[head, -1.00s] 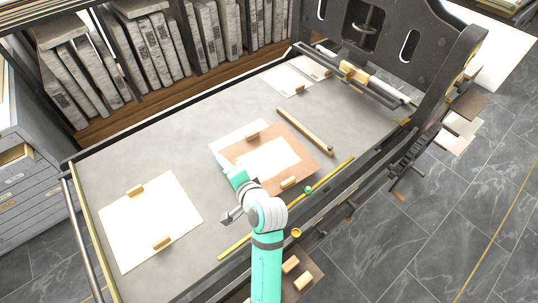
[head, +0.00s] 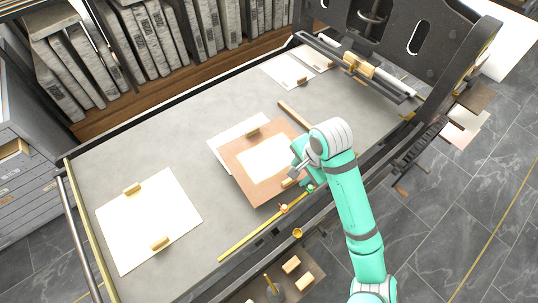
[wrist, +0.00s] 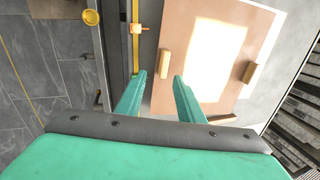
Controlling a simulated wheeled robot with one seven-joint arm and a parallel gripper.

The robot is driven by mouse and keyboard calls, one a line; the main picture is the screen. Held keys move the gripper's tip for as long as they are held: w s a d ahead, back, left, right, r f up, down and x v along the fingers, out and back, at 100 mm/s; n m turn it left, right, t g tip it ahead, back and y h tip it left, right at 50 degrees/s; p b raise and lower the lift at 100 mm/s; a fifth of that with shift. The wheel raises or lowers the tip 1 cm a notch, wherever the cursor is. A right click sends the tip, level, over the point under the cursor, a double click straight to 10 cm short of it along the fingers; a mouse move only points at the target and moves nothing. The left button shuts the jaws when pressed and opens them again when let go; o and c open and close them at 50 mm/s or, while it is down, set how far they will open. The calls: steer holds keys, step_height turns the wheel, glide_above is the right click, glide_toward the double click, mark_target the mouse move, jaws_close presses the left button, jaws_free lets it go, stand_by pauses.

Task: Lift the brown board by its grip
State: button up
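The brown board (head: 237,171) lies flat on the grey press bed with a pale rectangle on its middle. It also shows in the wrist view (wrist: 182,35). Its wooden grip (wrist: 165,65) stands at the board's edge nearest the yellow rail; in the head view this grip (head: 287,184) is partly hidden by my gripper. My gripper (head: 294,177) is over that edge. In the wrist view my gripper (wrist: 160,75) is open, its two teal fingers apart, with the grip just beyond and between the fingertips. I cannot tell whether they touch it.
A white sheet (head: 228,132) lies partly under the board, with another wooden grip (head: 252,132) near its edge. A larger white sheet with grips (head: 150,215) lies left. A wooden bar (head: 291,113) lies behind my gripper. The yellow rail (head: 250,235) runs along the front.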

glide_above(291, 183)
step_height(291, 183, down, 5)
steer(key=shift+s+d+f, duration=0.3)
steer(key=shift+s+d, duration=0.15)
steer(key=shift+d, duration=0.1)
steer(key=shift+x, duration=2.2)
steer(key=shift+w+a, duration=0.15)
jaws_close()
